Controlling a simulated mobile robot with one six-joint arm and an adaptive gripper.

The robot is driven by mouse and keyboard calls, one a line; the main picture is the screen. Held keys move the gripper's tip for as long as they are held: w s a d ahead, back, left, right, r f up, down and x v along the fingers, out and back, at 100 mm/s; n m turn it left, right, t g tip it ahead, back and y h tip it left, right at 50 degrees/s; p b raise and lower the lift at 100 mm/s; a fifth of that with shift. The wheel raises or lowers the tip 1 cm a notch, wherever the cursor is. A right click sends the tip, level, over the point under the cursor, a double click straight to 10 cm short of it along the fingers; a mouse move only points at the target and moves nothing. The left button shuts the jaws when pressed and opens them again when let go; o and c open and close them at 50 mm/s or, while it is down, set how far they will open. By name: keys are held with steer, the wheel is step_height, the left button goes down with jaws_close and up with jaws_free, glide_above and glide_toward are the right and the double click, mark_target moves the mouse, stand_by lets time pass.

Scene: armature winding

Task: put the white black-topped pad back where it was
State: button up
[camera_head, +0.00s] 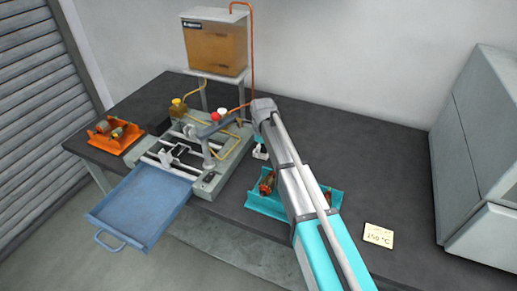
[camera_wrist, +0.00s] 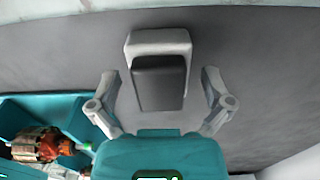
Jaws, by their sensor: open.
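The white black-topped pad (camera_wrist: 158,42) is in the middle of the wrist view, over the dark bench top, its black top facing my camera. My gripper (camera_wrist: 160,73) is open, with one finger on each side of the pad and a visible gap on both sides. I cannot tell how far above the pad the fingers are. In the head view, a small white piece that looks like the pad (camera_head: 260,152) shows just left of my arm, which hides the fingertips.
A teal tray (camera_head: 266,208) with copper armatures lies close by, partly behind my arm. The winding machine (camera_head: 208,183) stands to the left, with a blue drawer (camera_head: 140,205) jutting out in front. An orange tray (camera_head: 104,143) is at far left. A note (camera_head: 378,235) lies at right.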

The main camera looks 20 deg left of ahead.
steer(key=shift+r+p, duration=5.25)
steer(key=shift+r, duration=0.25)
steer(key=s+d+n, duration=0.2)
steer(key=d+n, duration=0.2)
steer(key=d, duration=0.8)
steer(key=s+d+n, duration=0.3)
steer(key=d+n, duration=0.1)
steer(key=d, duration=0.7)
steer(key=s+d+n, duration=0.5)
steer(key=s+d, duration=0.1)
steer(key=d, duration=0.3)
steer(key=s+d+n, duration=0.5)
steer(key=s+d, duration=0.1)
steer(key=d, duration=0.4)
steer(key=shift+n, duration=0.4)
